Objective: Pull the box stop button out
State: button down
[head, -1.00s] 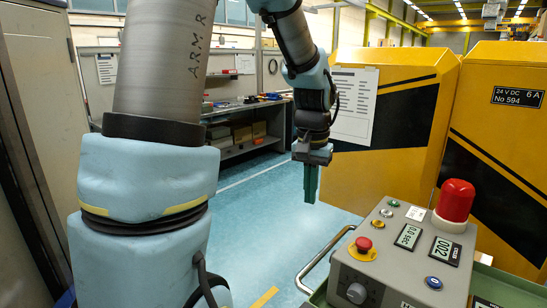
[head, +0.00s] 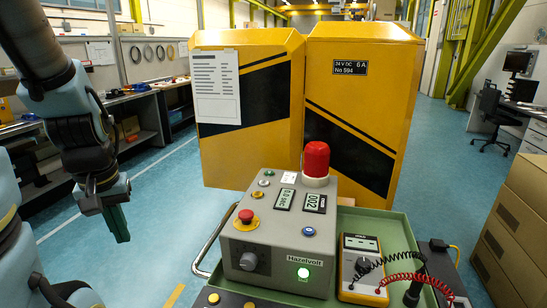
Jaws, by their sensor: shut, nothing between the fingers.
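The box stop button (head: 246,215) is a red mushroom head on a yellow collar. It sits at the left front of the sloped top of the grey Hazelvolt control box (head: 262,258). My gripper (head: 118,226) hangs at the left of the head view with its green fingers pointing down. It is shut and empty, well to the left of the box and touching nothing. I cannot tell from this view whether the button is pressed in or out.
The box stands on a green cart tray (head: 395,226) with a metal handle (head: 208,245) at its left. A red beacon (head: 316,162) rises from the box. A yellow meter (head: 360,268) with coiled leads is at right. Cardboard boxes (head: 515,235) are far right.

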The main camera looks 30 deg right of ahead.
aim_at(245, 214)
jog(key=z, duration=1.15)
